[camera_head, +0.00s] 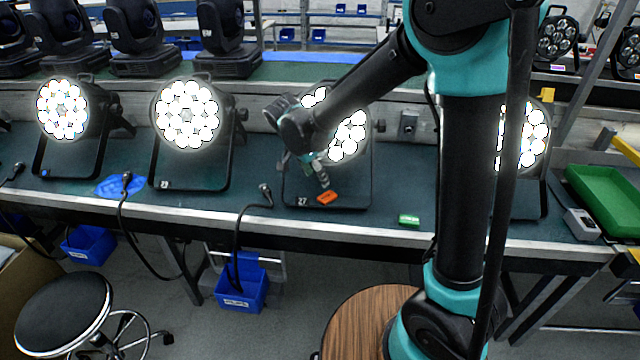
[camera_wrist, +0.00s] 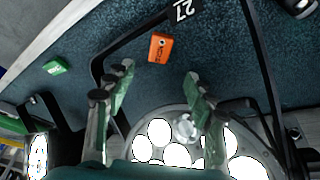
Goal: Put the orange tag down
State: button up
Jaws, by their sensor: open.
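The orange tag (camera_head: 327,198) lies on the dark green bench top by the base of the par can marked 27. It also shows in the wrist view (camera_wrist: 160,48), just beyond my fingertips, with dark lettering and a small hole. My gripper (camera_head: 318,178) is just above and behind the tag in the head view. In the wrist view, my gripper (camera_wrist: 155,85) has its two fingers apart with nothing between them. The tag appears apart from both fingers.
A green block (camera_head: 409,220) lies near the bench's front edge. Lit par cans (camera_head: 187,114) stand along the bench. A black cable (camera_head: 265,192) lies left of the tag. A green tray (camera_head: 606,200) is at far right. Bench between tag and green block is clear.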

jog(key=s+d+n+y, duration=0.1)
jog(key=s+d+n, duration=0.1)
jog(key=d, duration=0.6)
jog(key=s+d+n+y, duration=0.1)
jog(key=s+d+n, duration=0.15)
jog(key=d, duration=0.55)
jog(key=s+d+f+n+y, duration=0.1)
jog(key=s+d+f+n, duration=0.3)
jog(key=s+d, duration=0.7)
jog(key=shift+s+d+f+t, duration=0.2)
jog(key=shift+s+d+t, duration=0.1)
jog(key=shift+d+t, duration=0.1)
jog(key=shift+d, duration=0.1)
